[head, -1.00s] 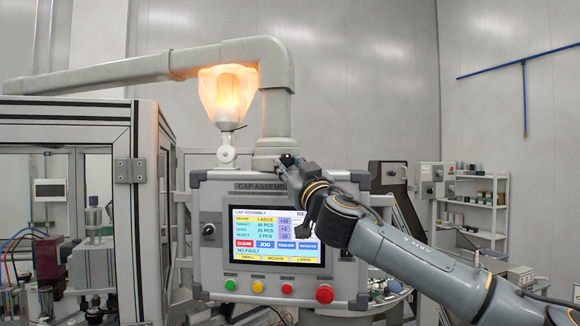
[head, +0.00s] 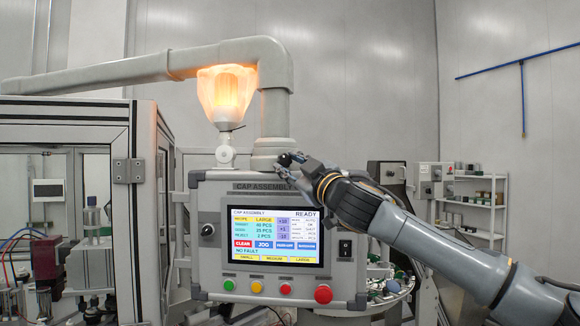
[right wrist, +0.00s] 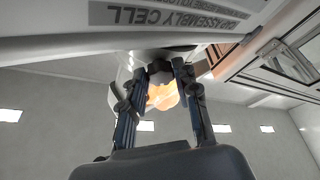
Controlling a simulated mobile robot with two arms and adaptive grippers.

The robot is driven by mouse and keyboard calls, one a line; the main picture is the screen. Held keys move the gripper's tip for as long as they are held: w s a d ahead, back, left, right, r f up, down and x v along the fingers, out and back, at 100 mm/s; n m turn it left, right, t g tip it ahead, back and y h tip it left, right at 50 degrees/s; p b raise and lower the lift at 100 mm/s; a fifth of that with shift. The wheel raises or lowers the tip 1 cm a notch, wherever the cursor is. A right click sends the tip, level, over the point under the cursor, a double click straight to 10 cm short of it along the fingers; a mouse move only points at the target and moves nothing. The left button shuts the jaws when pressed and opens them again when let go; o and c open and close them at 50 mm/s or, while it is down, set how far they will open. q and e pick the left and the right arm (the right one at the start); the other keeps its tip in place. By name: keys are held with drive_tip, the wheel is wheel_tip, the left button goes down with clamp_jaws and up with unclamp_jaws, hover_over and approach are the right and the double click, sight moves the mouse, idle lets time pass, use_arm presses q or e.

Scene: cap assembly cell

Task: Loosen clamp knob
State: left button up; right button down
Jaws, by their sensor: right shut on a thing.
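The clamp knob (right wrist: 159,72) shows in the right wrist view as a small dark knob between my fingertips, below the white-grey panel edge. In the head view it is mostly hidden by my gripper. My right gripper (head: 288,163) is at the top edge of the control panel, by the foot of the grey support arm. In the right wrist view its two fingers are closed on the knob from both sides. My left gripper is not in view.
The control panel (head: 205,190) hangs from the grey support arm (head: 277,115) with a lit orange lamp (head: 228,92). Its lower edge carries coloured buttons, including a red one (head: 323,294). A framed glass enclosure (head: 120,140) stands at left. Shelves (head: 478,212) stand at back right.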

drive_tip(key=shift+r+n+g+y, duration=0.1)
drive_tip(key=shift+n+g+y, duration=0.2)
drive_tip(key=shift+n, duration=0.8)
drive_tip(key=c, duration=1)
unclamp_jaws()
drive_tip(key=v, duration=1.2)
drive_tip(key=shift+d, duration=0.15)
